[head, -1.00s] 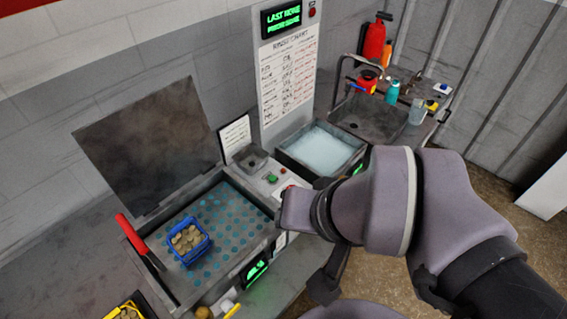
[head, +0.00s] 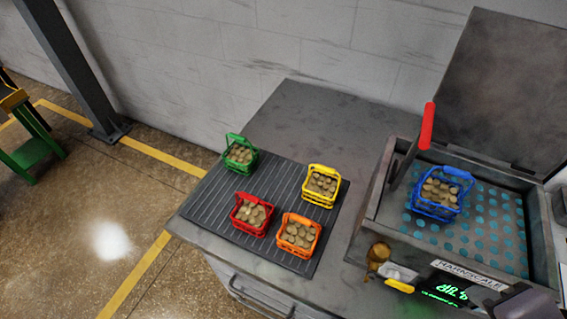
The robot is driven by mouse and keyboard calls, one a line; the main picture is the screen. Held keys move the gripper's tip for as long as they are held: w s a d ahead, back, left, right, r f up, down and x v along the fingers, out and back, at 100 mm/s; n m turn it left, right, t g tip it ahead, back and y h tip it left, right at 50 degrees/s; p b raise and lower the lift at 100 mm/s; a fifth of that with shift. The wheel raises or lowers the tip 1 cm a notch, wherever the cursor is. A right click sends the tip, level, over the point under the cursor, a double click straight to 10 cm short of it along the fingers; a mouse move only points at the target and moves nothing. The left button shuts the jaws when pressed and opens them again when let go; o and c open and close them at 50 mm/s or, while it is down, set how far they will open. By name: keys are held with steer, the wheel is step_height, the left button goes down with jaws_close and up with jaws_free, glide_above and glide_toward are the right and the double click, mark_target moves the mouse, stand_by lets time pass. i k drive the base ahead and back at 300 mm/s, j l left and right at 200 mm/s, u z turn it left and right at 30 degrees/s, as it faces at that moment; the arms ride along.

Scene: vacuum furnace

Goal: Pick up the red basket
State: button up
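The red basket (head: 251,214) holds several round tan pieces and stands on a dark ribbed mat (head: 292,252) on the grey counter. The green basket (head: 240,154) stands behind it, the yellow basket (head: 321,186) to its right and back, and the orange basket (head: 298,235) to its right and front. Each also holds tan pieces. The blue basket (head: 439,193) stands inside the open machine at the right. My gripper's fingers do not show in the head view. A dark part at the bottom right edge may be mine, but I cannot tell.
The open machine (head: 367,235) has a raised dark lid (head: 510,85) and a red-handled lever (head: 426,126). The counter (head: 300,112) behind the mat is bare. Open floor (head: 100,235) lies at the left.

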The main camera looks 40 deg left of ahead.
mark_target(253, 217)
steer(key=j+u, duration=0.15)
steer(key=u, duration=2)
